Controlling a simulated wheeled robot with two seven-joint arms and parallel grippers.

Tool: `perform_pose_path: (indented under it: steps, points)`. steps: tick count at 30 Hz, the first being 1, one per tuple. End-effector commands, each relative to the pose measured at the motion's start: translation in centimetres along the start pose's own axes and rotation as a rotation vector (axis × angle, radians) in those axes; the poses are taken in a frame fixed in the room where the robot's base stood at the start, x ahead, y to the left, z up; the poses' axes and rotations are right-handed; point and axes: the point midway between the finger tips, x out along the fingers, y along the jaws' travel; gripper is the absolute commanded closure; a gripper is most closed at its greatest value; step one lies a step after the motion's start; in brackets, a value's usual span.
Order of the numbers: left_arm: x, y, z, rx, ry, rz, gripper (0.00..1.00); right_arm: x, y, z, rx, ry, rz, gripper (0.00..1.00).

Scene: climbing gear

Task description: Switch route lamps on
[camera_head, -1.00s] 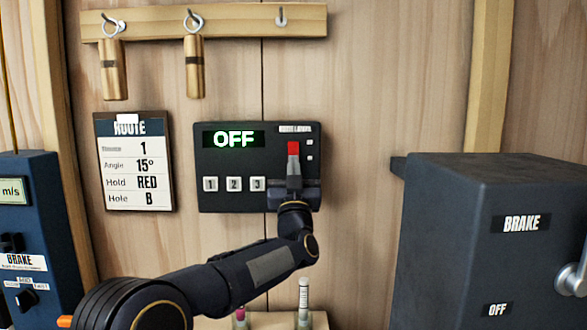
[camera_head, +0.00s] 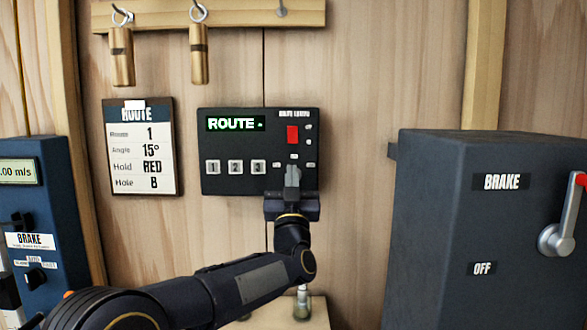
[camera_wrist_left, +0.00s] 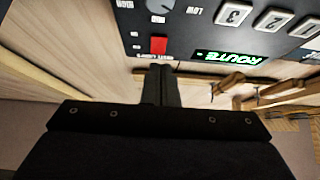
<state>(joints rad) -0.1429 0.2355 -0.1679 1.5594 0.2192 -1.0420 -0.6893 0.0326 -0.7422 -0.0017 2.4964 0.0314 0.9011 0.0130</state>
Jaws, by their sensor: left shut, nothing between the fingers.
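The black route lamp panel (camera_head: 215,181) is on the wood wall in the head view. Its green display (camera_head: 235,123) reads "ROUTE -". A red switch (camera_head: 293,134) sits at the panel's upper right, and it also shows in the left wrist view (camera_wrist_left: 158,45). White buttons 1, 2 and 3 (camera_head: 235,167) are at the lower left of the panel. My left gripper (camera_head: 292,172) is shut and empty, in front of the panel's lower right, below the red switch. In the wrist view its fingers (camera_wrist_left: 161,72) point toward the panel. My right gripper is not in view.
A route card (camera_head: 140,150) hangs left of the panel and reads route 1, angle 15°, hold RED, hole B. A dark brake box (camera_head: 440,230) with a lever (camera_head: 565,225) stands at right. A blue unit (camera_head: 50,190) stands at left.

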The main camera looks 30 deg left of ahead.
Motion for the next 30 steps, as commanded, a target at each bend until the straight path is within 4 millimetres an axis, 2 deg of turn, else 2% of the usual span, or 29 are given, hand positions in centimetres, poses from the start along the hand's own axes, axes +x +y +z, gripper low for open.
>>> perform_pose_path:
  steps: [3,9,30]
  points:
    - [-2.3,0.1,0.7,-0.002,0.000,0.002,1.00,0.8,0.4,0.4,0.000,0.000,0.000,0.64]
    - [-4.3,0.1,1.1,-0.002,0.001,0.001,1.00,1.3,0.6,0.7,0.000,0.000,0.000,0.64]
    - [-4.7,0.0,1.0,-0.011,-0.018,0.016,1.00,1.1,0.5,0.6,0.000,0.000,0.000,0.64]
